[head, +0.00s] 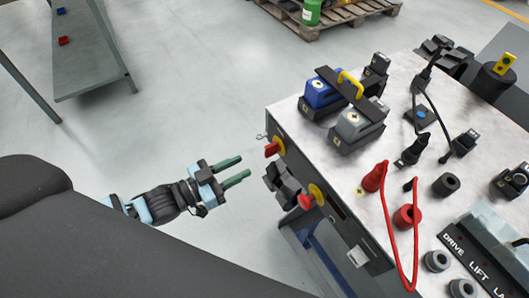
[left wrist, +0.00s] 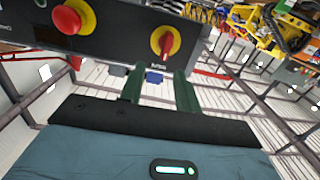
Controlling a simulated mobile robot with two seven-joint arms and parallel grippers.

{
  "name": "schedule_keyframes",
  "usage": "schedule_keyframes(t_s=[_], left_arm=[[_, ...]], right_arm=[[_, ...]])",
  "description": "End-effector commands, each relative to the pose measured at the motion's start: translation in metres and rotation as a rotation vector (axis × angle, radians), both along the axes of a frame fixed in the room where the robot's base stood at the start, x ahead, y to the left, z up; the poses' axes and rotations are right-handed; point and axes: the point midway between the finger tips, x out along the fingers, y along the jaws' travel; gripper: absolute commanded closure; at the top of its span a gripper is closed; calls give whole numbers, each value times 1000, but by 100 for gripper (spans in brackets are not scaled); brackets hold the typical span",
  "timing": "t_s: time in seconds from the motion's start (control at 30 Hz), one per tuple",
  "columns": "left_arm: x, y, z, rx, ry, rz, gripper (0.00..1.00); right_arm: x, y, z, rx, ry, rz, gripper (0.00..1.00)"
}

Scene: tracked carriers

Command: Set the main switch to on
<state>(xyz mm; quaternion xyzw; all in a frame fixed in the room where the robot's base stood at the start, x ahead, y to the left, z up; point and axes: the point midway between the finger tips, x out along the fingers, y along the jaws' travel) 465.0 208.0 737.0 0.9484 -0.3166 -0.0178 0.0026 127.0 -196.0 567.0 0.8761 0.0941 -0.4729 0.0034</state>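The main switch is a red rotary handle on a yellow disc (head: 272,149), on the side face of the bench at its near left corner. In the left wrist view the main switch (left wrist: 165,42) shows face on, its red handle roughly upright in the picture; I cannot read its marks. My left gripper (head: 243,167) has green fingers, apart and empty, pointing toward the bench side and short of it. In the left wrist view the left gripper (left wrist: 159,74) has its fingertips just below the switch in the picture, not around it. My right gripper is not in view.
A red mushroom button (left wrist: 66,20) on yellow sits beside the switch on the panel. A black block-shaped fitting (head: 282,184) juts from the bench side. The bench top (head: 345,175) bears blue and grey packs, plugs and a red cable. Open floor lies left.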

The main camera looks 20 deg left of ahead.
Motion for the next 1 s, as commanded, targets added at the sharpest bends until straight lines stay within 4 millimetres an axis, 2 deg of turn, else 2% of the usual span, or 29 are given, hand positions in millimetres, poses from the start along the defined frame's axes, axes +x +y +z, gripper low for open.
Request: schedule_keyframes(t_s=[0.1, 0.4, 0.8, 1.0], left_arm=[[10, 5, 5, -5, -27, -15, 67], [16, 4, 9, -8, -37, -18, 67], [57, -29, 10, -8, -38, -18, 67], [71, -40, 9, -7, -36, -18, 67]], right_arm=[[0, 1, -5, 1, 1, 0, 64], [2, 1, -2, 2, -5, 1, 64], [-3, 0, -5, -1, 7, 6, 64], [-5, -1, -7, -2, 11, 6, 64]])
